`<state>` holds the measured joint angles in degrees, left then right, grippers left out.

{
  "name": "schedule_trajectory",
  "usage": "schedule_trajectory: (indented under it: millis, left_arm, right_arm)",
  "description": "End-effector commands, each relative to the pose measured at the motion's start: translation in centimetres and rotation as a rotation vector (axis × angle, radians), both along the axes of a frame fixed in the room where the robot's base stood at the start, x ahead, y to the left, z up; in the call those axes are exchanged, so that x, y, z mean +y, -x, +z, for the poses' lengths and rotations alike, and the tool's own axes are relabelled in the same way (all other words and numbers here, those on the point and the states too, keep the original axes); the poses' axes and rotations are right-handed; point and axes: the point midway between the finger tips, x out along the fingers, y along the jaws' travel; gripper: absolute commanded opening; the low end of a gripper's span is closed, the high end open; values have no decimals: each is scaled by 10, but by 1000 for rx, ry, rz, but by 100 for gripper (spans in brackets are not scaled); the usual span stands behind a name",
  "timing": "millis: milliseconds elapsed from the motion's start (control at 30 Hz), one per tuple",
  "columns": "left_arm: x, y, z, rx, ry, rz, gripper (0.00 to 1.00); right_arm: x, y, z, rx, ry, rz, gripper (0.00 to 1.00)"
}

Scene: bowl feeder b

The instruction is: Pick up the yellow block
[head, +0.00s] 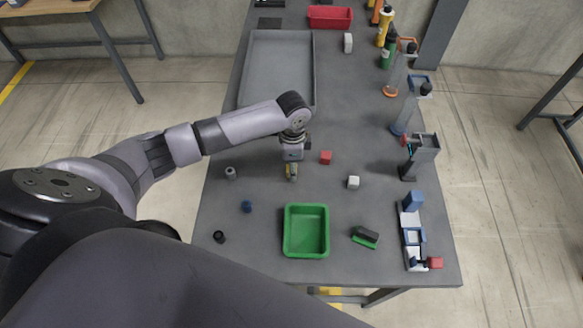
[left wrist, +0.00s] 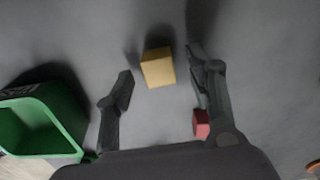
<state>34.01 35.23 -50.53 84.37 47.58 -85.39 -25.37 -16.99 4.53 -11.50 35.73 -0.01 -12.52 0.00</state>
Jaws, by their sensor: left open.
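The yellow block (left wrist: 158,68) lies on the grey table between and just ahead of the two open fingers of my left gripper (left wrist: 160,82) in the left wrist view. No contact between the fingers and the block shows. My right gripper is in neither view.
A red block (head: 325,157) sits close to the right of my left gripper. A white block (head: 353,182) is farther right. A green bin (head: 289,236) stands nearer. A grey tray (head: 314,75) lies behind. Small cylinders stand at left.

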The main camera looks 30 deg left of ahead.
Motion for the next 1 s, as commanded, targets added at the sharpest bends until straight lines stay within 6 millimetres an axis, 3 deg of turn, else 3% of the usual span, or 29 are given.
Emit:
schedule_trajectory:
  millis: [333, 1000]
  left_arm:
    - [0, 0, -9, 0, -1, -1, 49]
    - [0, 0, -8, 0, -1, 0, 4]
  right_arm:
    - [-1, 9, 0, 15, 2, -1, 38]
    - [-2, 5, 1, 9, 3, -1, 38]
